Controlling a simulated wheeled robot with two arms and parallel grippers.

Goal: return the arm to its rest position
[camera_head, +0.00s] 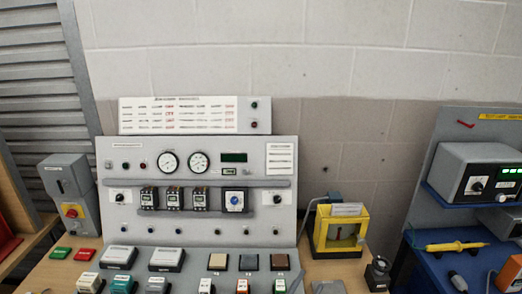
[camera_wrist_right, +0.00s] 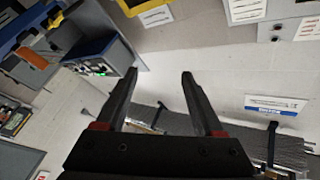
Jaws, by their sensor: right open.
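My right gripper (camera_wrist_right: 160,76) shows in the right wrist view with its two dark fingers spread apart. Nothing is between the fingers, and it touches nothing that I can see. A pale wall or floor surface lies behind the fingertips. I cannot make out either gripper in the head view. My left gripper is in neither view.
A grey control panel (camera_head: 201,147) with gauges stands on the bench in the head view. A yellow-framed box (camera_head: 340,231) stands right of it. A grey instrument (camera_head: 478,175) sits on a blue shelf at right. A grey switch box (camera_head: 71,193) stands at left.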

